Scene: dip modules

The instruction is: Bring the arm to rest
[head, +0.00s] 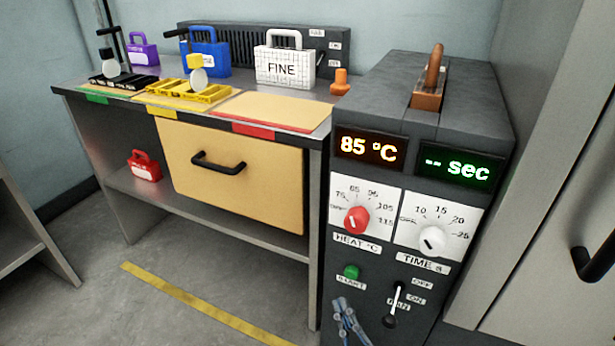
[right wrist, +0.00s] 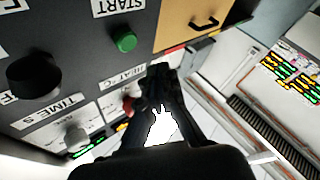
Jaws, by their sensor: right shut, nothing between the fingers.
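My right gripper (head: 345,318) shows at the bottom of the head view, in front of the dark control box (head: 470,90), below the green START button (head: 351,271) and left of the black fan lever (head: 390,319). Its fingers also show in the right wrist view (right wrist: 163,75), shut with nothing between them. In the right wrist view the green button (right wrist: 124,42) lies above and left of the fingertips, apart from them. Whether the gripper touches the panel is hard to tell. My left gripper is not in view.
The box has a red heat knob (head: 358,220), a white time knob (head: 433,240) and displays reading 85 °C and "-- sec". A cabinet handle (head: 593,264) juts out at right.

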